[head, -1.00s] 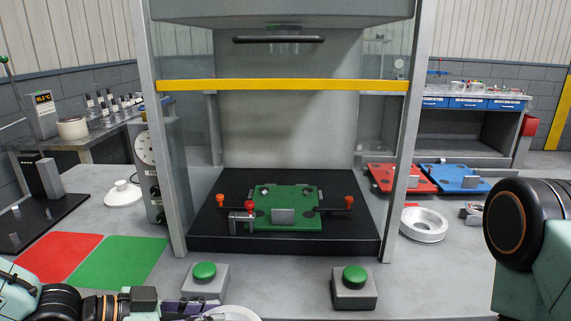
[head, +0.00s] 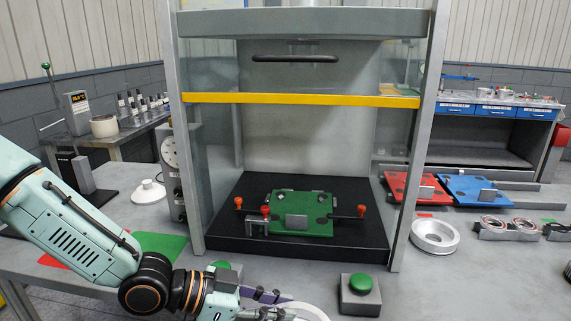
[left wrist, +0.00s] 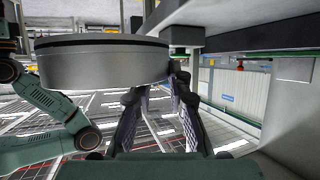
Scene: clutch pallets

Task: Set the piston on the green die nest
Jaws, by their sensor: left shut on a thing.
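The green die nest (head: 300,204) lies on the black press bed, with a small grey block at its front edge and red-knobbed clamps at both sides. My left gripper (head: 272,298) is at the bottom of the head view, in front of the press and between the two green buttons. It is shut on the piston (head: 312,311), a pale round part cut off by the frame's bottom edge. In the left wrist view the piston (left wrist: 105,68) is a silver disc with a dark groove, gripped at its right side by the fingers (left wrist: 172,84). My right gripper is out of view.
The press frame's posts and yellow bar (head: 300,99) surround the nest; the front opening is clear below the bar. Green buttons (head: 361,283) stand in front. A metal ring (head: 434,238) and red (head: 410,188) and blue (head: 475,189) plates lie to the right.

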